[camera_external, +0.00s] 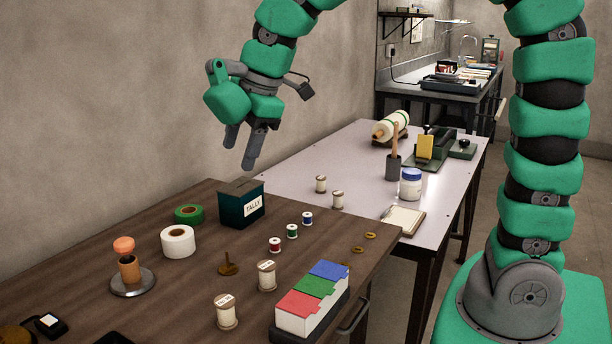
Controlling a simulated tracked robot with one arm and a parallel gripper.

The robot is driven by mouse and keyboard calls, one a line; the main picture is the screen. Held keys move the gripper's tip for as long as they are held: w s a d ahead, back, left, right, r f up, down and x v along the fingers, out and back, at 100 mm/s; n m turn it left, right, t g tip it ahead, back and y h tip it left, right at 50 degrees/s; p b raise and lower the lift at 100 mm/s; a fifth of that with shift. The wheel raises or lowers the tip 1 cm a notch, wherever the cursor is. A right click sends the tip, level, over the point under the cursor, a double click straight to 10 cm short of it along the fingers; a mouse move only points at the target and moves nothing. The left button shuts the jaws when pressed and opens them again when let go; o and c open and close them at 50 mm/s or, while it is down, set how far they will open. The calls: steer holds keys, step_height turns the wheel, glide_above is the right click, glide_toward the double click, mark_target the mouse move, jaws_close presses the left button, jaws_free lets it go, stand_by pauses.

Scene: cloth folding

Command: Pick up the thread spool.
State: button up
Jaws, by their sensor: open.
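Several spools stand upright on the brown wooden table. Three small ones in a slanted row carry red thread (275,245), green thread (292,231) and blue thread (307,218). Two larger cream spools with labels stand nearer the front, one at the front (226,311) and one behind it to the right (267,275). Two small pale spools (321,184) (337,200) stand on the light grey table. The picture does not tell which spool the task means. My gripper (240,151) hangs in the air, above and behind the dark tally box, open and empty, fingers pointing down.
The tally box (241,205) stands near the back edge, with green tape (189,214) and a white roll (178,242) to its left. A red, green and blue box (313,299) stands at the front right. A stamp (129,267) stands left. Brass rings (370,236) lie right.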

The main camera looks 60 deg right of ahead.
mark_target(266, 265)
steer(key=s+f+n+g, duration=0.1)
steer(key=s+f, duration=0.1)
steer(key=f, duration=0.4)
steer(key=s+a+f+n+g, duration=0.1)
steer(key=f+n, duration=0.1)
steer(key=f, duration=0.3)
steer(key=s+a+f+n+g+h, duration=0.1)
steer(key=s+f, duration=0.1)
steer(key=f, duration=0.4)
steer(key=shift+s+f+n+g, duration=0.3)
steer(key=shift+s+n+g, duration=0.05)
steer(key=shift+n+g, duration=0.05)
steer(key=shift+w+d+f, duration=0.1)
steer(key=shift+d+f, duration=0.05)
steer(key=shift+f, duration=1.2)
steer(key=shift+w+d+f, duration=0.1)
steer(key=shift+f, duration=1.25)
steer(key=shift+c, duration=0.4)
steer(key=shift+r, duration=0.1)
steer(key=c, duration=1)
